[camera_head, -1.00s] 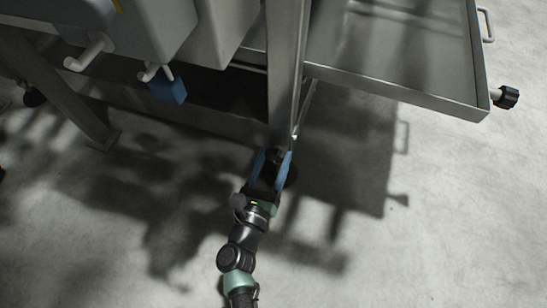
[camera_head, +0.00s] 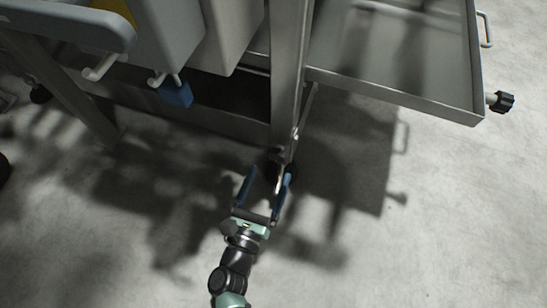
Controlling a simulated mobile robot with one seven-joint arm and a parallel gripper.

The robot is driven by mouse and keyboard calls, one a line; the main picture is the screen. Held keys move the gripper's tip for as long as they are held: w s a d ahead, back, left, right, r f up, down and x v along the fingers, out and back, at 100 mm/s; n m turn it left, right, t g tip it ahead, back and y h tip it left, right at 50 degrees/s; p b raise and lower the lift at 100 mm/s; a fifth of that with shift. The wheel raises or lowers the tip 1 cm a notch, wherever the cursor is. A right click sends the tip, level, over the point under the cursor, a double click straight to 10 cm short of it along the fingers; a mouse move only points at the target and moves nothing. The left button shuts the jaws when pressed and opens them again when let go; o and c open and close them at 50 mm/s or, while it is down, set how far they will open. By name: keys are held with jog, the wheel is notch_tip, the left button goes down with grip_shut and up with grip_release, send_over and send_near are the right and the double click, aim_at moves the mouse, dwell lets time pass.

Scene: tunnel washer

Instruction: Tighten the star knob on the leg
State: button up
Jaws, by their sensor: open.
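The upright metal leg (camera_head: 289,75) stands in the middle of the head view. At its foot is a small dark knob-like part (camera_head: 274,163); it is in shadow, and I cannot make out its star shape. My gripper (camera_head: 268,175) is low at the leg's foot, with its two blue fingers spread apart. The dark part lies at or just beyond the fingertips, roughly between them. A pale, narrow piece shows between the fingers near the right one. Nothing is visibly clamped, and I cannot tell whether a finger touches the knob.
A metal tray (camera_head: 395,85) juts out right of the leg, with a black knob (camera_head: 502,101) on its right edge. Grey bins (camera_head: 165,35) and a blue block (camera_head: 176,94) hang at upper left. A slanted leg (camera_head: 75,95) stands left. The floor in front is clear.

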jog(key=p+v, duration=0.2)
jog(key=v, duration=0.5)
jog(key=shift+s, duration=0.2)
